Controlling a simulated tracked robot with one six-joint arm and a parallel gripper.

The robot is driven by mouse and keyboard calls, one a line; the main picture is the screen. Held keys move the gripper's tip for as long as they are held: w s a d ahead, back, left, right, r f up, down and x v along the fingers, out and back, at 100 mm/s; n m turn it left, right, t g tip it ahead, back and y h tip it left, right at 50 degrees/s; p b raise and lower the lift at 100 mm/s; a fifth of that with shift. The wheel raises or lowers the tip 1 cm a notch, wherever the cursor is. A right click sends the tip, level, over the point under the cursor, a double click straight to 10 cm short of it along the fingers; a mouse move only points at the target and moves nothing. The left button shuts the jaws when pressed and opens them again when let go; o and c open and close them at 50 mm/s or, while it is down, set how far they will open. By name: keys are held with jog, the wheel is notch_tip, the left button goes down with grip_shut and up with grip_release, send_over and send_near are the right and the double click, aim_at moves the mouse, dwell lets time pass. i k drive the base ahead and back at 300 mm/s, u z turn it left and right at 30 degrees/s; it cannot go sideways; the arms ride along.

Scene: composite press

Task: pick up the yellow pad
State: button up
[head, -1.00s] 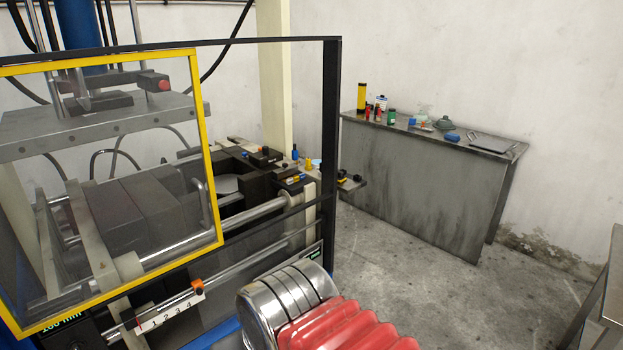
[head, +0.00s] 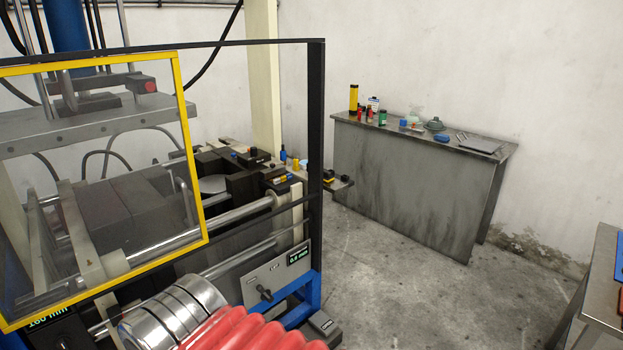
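I cannot make out a yellow pad for certain in the head view. My gripper is not in view; only a silver and red ribbed part of my arm shows at the bottom. A yellow and black cylinder (head: 353,99) stands at the left end of the far grey bench (head: 415,185), but it does not look like a pad. Small yellow pieces on the press are too small to identify.
The press with its yellow-framed guard (head: 192,165) and black frame (head: 315,160) fills the left. Several small items stand on the far bench. A metal table (head: 602,270) at the right edge bears a partly visible blue item (head: 620,262). Bare concrete floor (head: 450,290) lies between.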

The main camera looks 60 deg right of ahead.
aim_at(328, 177)
jog(key=u, duration=0.05)
jog(key=k, duration=1.6)
jog(key=z, duration=1.45)
jog(key=i, duration=0.95)
jog(key=z, duration=0.05)
